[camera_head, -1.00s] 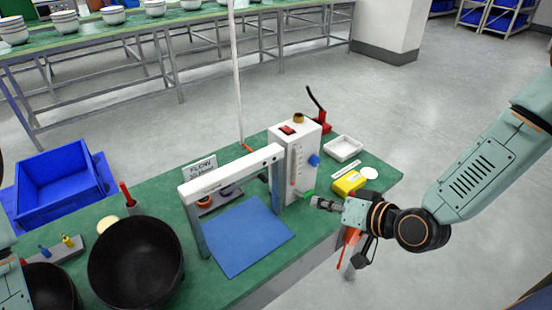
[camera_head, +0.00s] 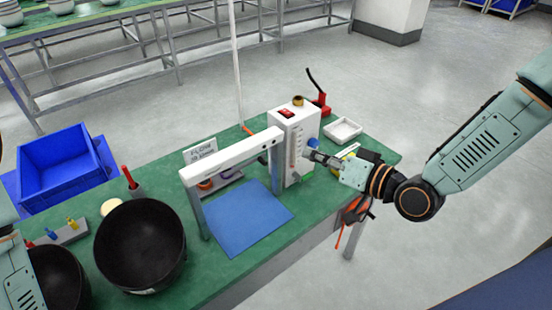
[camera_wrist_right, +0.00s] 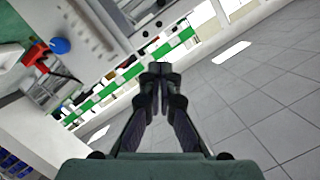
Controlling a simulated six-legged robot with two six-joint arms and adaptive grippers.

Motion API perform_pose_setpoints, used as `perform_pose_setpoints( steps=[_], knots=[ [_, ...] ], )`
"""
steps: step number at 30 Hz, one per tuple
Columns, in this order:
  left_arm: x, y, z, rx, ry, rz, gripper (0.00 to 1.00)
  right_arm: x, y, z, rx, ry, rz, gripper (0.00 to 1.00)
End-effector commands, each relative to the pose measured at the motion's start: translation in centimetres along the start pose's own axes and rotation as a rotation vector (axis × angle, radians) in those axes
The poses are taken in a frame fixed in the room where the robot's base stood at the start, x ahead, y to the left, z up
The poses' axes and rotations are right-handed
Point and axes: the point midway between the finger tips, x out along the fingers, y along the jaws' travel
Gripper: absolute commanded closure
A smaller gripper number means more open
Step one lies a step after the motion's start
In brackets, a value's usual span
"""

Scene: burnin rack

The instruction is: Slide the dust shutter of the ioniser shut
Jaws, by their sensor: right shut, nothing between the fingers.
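The likely ioniser is a white upright box (camera_head: 285,135) with a red switch on top, a slotted front and a blue knob (camera_head: 313,143) on its right side. A white overhead bar (camera_head: 230,157) on grey posts stands against its left side. I cannot make out the dust shutter for certain. My right gripper (camera_head: 308,155) is shut and empty, just right of the box by the blue knob; contact cannot be told. In the right wrist view its fingertips (camera_wrist_right: 161,70) are together, with the blue knob (camera_wrist_right: 60,45) up and left. My left gripper is out of view.
A blue mat (camera_head: 240,218) lies under the bar. Two black bowls, one large (camera_head: 138,238), stand to the left.

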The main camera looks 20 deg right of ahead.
Motion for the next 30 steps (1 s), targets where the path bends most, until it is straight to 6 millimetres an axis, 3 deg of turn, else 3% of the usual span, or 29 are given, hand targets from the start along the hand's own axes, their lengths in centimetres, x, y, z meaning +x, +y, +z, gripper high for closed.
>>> perform_pose_setpoints(
  steps=[14,27,30],
  knots=[
    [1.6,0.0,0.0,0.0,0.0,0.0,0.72,4.1,-0.1,0.2,-0.006,-0.002,-0.004,1.0],
    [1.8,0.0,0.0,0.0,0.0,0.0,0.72,9.1,-0.1,0.1,-0.006,-0.001,-0.004,1.0],
    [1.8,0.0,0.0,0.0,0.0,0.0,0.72,9.4,-0.1,1.8,-0.001,-0.005,-0.001,1.0]
  ],
)
